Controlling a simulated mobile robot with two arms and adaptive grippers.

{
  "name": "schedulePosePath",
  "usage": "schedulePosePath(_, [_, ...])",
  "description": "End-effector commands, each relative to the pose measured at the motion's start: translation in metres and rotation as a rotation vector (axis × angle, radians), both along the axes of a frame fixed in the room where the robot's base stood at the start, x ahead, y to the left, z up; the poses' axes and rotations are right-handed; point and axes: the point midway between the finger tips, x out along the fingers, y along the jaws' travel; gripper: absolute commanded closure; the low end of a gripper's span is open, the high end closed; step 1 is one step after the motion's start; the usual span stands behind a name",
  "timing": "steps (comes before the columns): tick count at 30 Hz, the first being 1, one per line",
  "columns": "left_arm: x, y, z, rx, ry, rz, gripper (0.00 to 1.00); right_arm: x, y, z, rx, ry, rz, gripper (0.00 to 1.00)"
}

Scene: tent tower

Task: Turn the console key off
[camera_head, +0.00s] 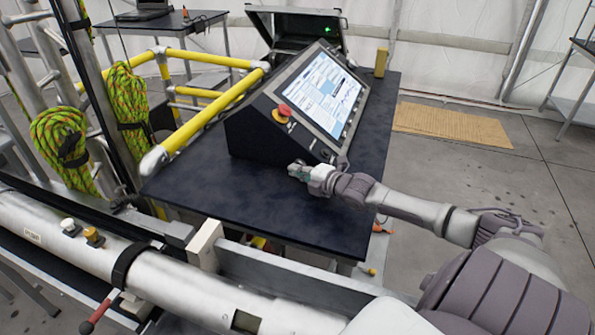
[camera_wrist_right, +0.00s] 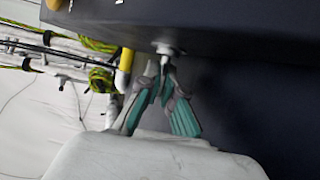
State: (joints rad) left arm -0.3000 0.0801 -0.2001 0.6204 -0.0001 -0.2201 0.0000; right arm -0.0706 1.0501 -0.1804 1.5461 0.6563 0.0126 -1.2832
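The console (camera_head: 255,132) is a dark box with a sloped, lit screen, standing on a dark table. My right gripper (camera_head: 298,170) is at the lower part of the console's front, just above the table top. In the right wrist view, the small silver key (camera_wrist_right: 165,49) sticks out from the dark console face. The teal-padded fingers of the right gripper (camera_wrist_right: 162,72) come together at the key and look closed around it. The fingertips hide part of the key, and its turn angle cannot be made out. My left gripper is not in view.
A red emergency button (camera_head: 282,112) sits on the console's left part. The dark table (camera_head: 225,200) is clear in front. Yellow rails (camera_head: 205,115) and green-yellow rope coils (camera_head: 62,145) stand at left. An open black case (camera_head: 290,25) is behind.

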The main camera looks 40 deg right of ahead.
Motion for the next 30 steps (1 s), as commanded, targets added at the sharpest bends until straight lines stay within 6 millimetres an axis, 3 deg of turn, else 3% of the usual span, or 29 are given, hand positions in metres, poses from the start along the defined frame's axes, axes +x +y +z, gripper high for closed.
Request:
schedulePosePath(8, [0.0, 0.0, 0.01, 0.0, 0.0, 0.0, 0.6, 0.0, 0.0, 0.004, -0.026, 0.045, 0.001, 1.0])
schedulePosePath(14, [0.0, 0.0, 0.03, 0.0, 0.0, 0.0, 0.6, 0.001, -0.001, 0.009, -0.083, 0.149, 0.0, 1.0])
schedulePosePath(30, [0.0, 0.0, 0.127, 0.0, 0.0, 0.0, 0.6, 0.004, 0.0, 0.015, -0.306, 0.587, -0.002, 1.0])
